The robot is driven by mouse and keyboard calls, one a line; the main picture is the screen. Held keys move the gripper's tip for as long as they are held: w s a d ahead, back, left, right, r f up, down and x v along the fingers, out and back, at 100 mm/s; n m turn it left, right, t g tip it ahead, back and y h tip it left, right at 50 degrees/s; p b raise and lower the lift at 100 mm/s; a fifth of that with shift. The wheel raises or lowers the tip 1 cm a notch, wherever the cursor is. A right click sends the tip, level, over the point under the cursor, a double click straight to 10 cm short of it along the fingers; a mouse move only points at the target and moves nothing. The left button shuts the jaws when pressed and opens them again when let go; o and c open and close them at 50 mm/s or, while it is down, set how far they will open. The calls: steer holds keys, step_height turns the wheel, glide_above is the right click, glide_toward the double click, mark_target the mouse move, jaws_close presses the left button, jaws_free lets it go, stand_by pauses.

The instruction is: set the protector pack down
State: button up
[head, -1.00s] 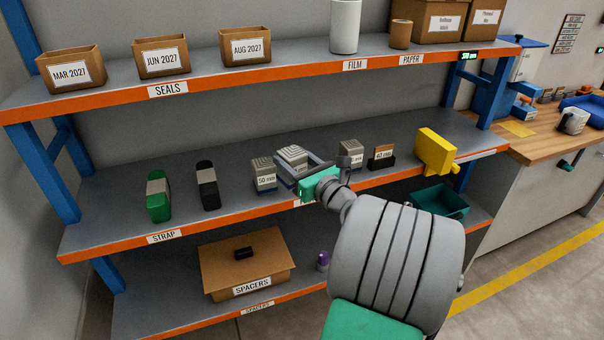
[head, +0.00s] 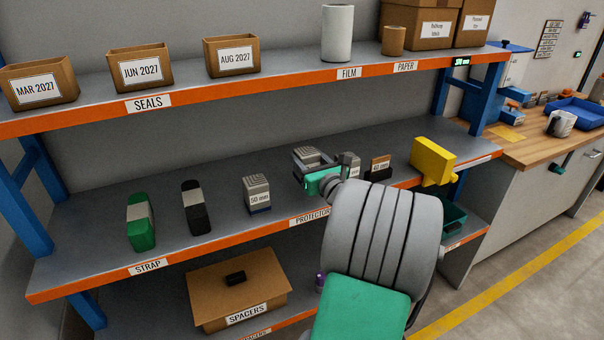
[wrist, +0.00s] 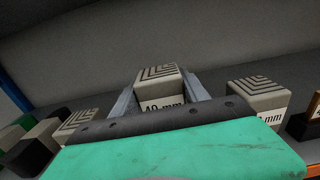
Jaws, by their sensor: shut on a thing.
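My gripper (head: 312,164) is at the middle shelf, above the label reading PROTECTOR. It is shut on a grey protector pack (head: 307,154) with ridged corner lines on top; the wrist view shows this pack (wrist: 158,86) between the two fingers, its label partly hidden and seeming to read 40 mm. I cannot tell whether its base touches the shelf. A 50 mm pack (head: 257,190) stands to its left. Another grey pack (head: 350,161) stands close on its right, partly hidden by my gripper; it also shows in the wrist view (wrist: 259,99).
The middle shelf (head: 100,257) also holds green (head: 141,222) and black (head: 196,207) strap items on the left. A 40 mm brown-topped holder (head: 379,167) and a yellow tool (head: 432,161) stand on the right. The upper shelf (head: 300,80) runs above.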

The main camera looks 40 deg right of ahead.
steer(key=shift+w+a+f, duration=0.2)
steer(key=shift+w+f, duration=0.15)
steer(key=shift+w+a+f+b, duration=0.1)
steer(key=shift+w+f+b, duration=0.1)
steer(key=shift+f, duration=0.75)
steer(key=shift+w+f+b, duration=0.1)
steer(key=shift+f+b, duration=0.1)
steer(key=shift+f, duration=0.7)
steer(key=shift+f, duration=0.2)
steer(key=o, duration=1.6)
steer(key=shift+r, duration=0.25)
steer(key=v, duration=1.2)
